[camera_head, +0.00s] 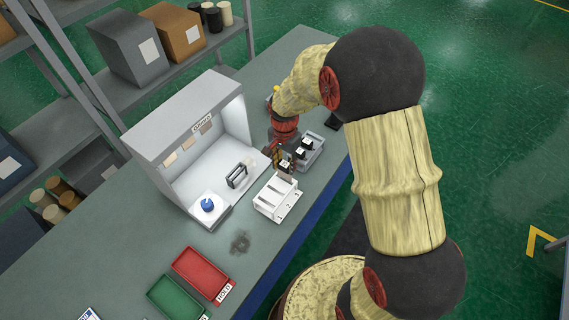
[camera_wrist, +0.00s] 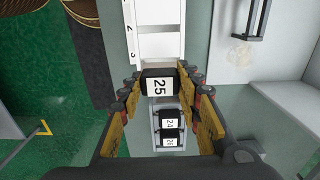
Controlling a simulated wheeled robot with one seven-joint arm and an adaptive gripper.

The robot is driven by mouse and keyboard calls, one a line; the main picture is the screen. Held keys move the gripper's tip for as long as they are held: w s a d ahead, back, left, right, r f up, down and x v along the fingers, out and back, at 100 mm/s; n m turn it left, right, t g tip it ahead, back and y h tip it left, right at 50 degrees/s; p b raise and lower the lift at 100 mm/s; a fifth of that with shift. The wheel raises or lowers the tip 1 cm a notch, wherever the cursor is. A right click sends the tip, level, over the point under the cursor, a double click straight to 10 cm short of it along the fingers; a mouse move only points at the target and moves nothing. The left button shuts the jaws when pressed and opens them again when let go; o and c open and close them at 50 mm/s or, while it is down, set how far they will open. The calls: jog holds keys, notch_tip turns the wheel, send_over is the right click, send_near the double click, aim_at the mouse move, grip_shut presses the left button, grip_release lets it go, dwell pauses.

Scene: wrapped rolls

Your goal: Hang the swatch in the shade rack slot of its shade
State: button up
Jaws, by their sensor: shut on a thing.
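My gripper (camera_wrist: 160,79) is shut on a swatch with a black top and a white label reading 25 (camera_wrist: 158,87). In the head view the gripper (camera_head: 283,152) is at the far end of the white shade rack (camera_head: 266,209), partly hidden by my arm. The rack also shows in the wrist view (camera_wrist: 172,30), just beyond the held swatch, with slot numbers 2 and 3 on its left edge. I cannot tell whether the swatch touches the rack. Its lower part is hidden in the wrist view.
A grey tray (camera_head: 315,157) beside the gripper holds two more black-topped swatches (camera_wrist: 170,122). A lit booth (camera_head: 168,148) stands left of the rack, with a black handled frame (camera_head: 237,176) and a blue knob (camera_head: 208,205). Red (camera_head: 194,281) and green (camera_head: 172,303) trays lie nearer.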

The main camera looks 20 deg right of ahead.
aim_at(285, 178)
jog(key=shift+f, duration=0.1)
jog(key=shift+f+b, duration=1.95)
jog(key=shift+f, duration=1.3)
jog(key=o, duration=1.3)
jog(key=shift+r, duration=0.15)
notch_tip(285, 178, up, 12)
jog(key=shift+f, duration=0.1)
